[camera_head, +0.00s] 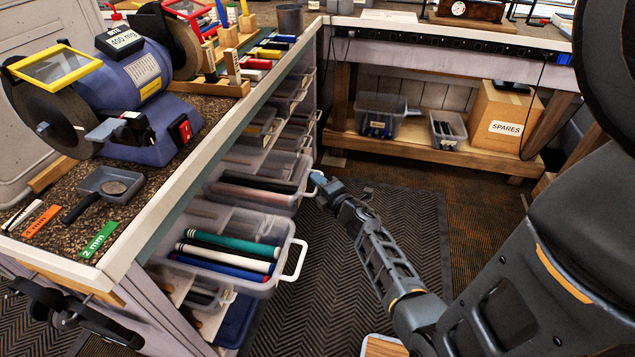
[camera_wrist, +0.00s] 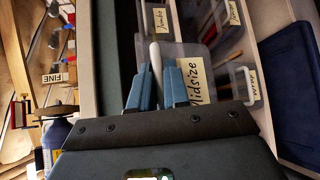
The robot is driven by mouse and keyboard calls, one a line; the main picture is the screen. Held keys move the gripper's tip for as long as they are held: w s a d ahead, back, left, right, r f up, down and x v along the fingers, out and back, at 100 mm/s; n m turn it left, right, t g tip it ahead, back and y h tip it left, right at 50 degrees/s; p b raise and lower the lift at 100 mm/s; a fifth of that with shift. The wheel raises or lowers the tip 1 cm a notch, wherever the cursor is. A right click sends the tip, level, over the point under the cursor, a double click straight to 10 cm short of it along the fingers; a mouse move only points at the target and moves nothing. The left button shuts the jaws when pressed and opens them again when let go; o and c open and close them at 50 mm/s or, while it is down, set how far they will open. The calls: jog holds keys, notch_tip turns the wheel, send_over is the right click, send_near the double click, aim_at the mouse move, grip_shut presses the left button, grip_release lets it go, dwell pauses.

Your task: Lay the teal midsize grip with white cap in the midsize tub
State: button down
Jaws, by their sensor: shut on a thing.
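A teal grip (camera_head: 232,243) lies in the pulled-out lower clear tub (camera_head: 238,284), beside a white and a blue grip. I cannot make out a white cap on it. The clear tub above (camera_head: 262,205) also stands out from the rack and holds dark and reddish grips. My gripper (camera_head: 318,181) is at this upper tub's handle. In the wrist view its blue fingers (camera_wrist: 156,80) are shut on a white handle (camera_wrist: 155,58), in front of a tub labelled Midsize (camera_wrist: 195,83). My fingers hide part of the handle.
The lower tub's white handle (camera_head: 292,262) juts over the dark mat (camera_head: 350,270). The workbench (camera_head: 160,215) above carries a blue grinder (camera_head: 135,90) and a small grey tray (camera_head: 104,186). A shelf behind holds a box marked SPARES (camera_head: 500,118).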

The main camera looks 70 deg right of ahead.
jog(key=shift+s+f, duration=0.1)
jog(key=shift+s, duration=0.9)
jog(key=c, duration=1.2)
grip_release()
jog(key=shift+c, duration=0.2)
jog(key=v, duration=0.7)
jog(key=shift+s+a, duration=0.25)
jog(key=shift+s, duration=0.05)
